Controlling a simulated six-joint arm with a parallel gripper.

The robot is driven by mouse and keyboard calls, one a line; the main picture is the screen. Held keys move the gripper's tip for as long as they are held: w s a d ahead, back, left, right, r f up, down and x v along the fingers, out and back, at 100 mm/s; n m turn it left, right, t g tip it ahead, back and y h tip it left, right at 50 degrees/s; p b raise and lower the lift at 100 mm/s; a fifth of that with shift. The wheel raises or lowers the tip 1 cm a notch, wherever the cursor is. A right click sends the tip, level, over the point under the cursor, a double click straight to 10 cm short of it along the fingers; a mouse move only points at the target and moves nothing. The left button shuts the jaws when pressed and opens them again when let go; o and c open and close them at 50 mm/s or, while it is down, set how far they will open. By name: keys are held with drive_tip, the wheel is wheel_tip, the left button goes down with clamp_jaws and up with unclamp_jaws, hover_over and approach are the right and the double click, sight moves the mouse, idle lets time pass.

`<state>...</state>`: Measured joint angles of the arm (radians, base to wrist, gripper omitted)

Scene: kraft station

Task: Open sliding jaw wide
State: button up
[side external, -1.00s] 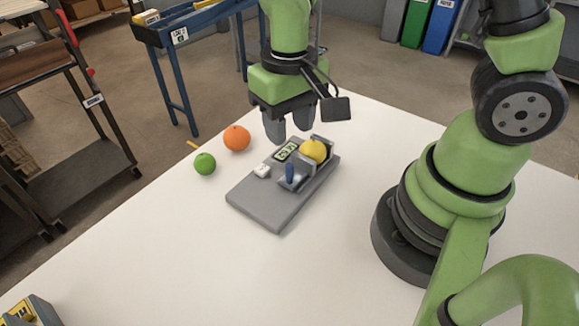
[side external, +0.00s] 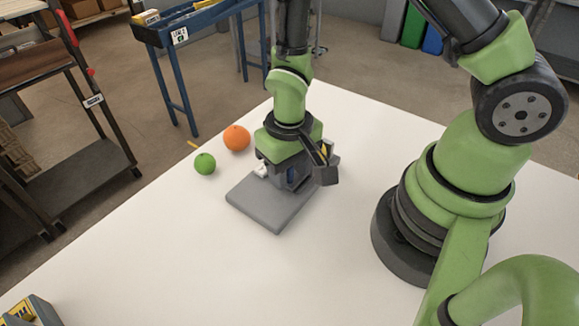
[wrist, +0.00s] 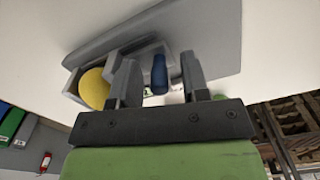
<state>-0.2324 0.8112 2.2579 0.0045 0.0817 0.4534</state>
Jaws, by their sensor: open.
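A grey vise-like fixture (side external: 262,207) lies on the white table, and its flat base also shows in the wrist view (wrist: 215,40). Its upright blue handle (wrist: 159,74) stands on the sliding jaw (wrist: 146,52). A yellow ball (wrist: 95,88) sits beside that jaw, within the fixture's grey walls. My gripper (wrist: 157,72) is open and lowered over the fixture, with one finger on each side of the blue handle. A gap shows between the handle and the fingers. In the side view my gripper (side external: 288,180) hides most of the jaw and handle.
An orange ball (side external: 237,138) and a green ball (side external: 205,163) lie on the table left of the fixture. A grey and yellow object (side external: 32,310) sits at the lower left corner. The front table area is clear.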

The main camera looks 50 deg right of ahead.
drive_tip(key=shift+c, duration=0.4)
clamp_jaws()
drive_tip(key=shift+a, duration=2.15)
drive_tip(key=shift+o, duration=0.4)
unclamp_jaws()
drive_tip(key=shift+r, duration=0.1)
wheel_tip(320, 180, up, 10)
